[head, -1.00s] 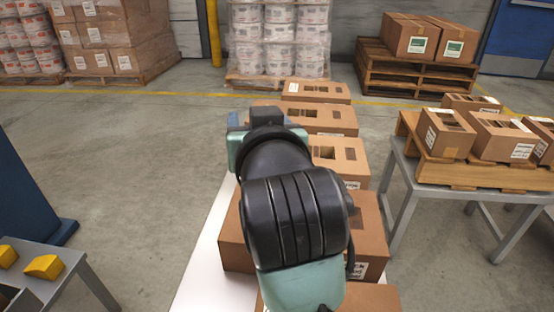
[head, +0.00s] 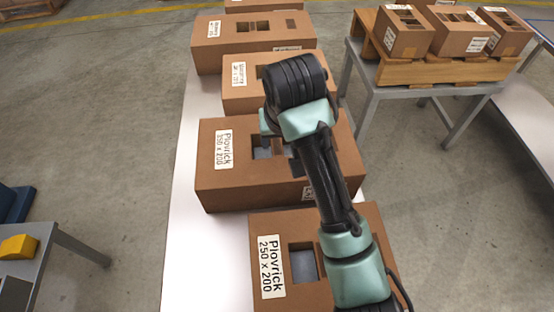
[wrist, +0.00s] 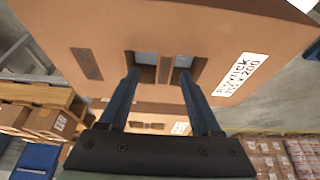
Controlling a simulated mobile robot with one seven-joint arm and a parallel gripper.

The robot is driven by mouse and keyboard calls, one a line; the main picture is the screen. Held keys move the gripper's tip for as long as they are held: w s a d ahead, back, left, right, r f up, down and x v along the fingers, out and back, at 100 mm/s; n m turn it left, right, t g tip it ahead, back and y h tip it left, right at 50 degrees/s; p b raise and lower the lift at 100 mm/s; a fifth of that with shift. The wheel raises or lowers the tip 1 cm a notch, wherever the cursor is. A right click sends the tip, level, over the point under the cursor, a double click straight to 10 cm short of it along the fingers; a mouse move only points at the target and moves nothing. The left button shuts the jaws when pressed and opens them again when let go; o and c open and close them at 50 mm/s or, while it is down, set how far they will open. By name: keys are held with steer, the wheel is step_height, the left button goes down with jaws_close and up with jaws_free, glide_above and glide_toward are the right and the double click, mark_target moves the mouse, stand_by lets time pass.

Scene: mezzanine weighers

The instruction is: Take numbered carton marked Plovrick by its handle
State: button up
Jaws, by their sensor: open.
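Two cartons in the head view are marked Plovrick: a near one labelled 250 x 200 (head: 300,225) and one behind it labelled 350 x 200 (head: 240,185). My gripper (wrist: 158,74) is open at the farther Plovrick carton, which fills the top of the wrist view (wrist: 110,30). Its fingertips are at two openings in the carton's top, one on each side of the cardboard strip between them (wrist: 165,68). I cannot tell how deep the tips reach. In the head view my arm hides most of the gripper and part of that carton's top.
More cartons with cut-out tops (head: 210,57) stand behind in a row on the white table (head: 180,230). A grey table (head: 372,88) at the right holds a wooden pallet with several cartons. The floor between the tables is clear.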

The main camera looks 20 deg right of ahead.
mark_target(277, 144)
steer(key=x, duration=0.1)
steer(key=b+x, duration=0.1)
steer(key=x, duration=0.1)
steer(key=b+x, duration=0.1)
steer(key=x, duration=0.1)
steer(key=shift+w+a, duration=0.25)
steer(key=shift+w, duration=0.15)
jaws_close()
steer(key=shift+r, duration=0.1)
stand_by(0.9)
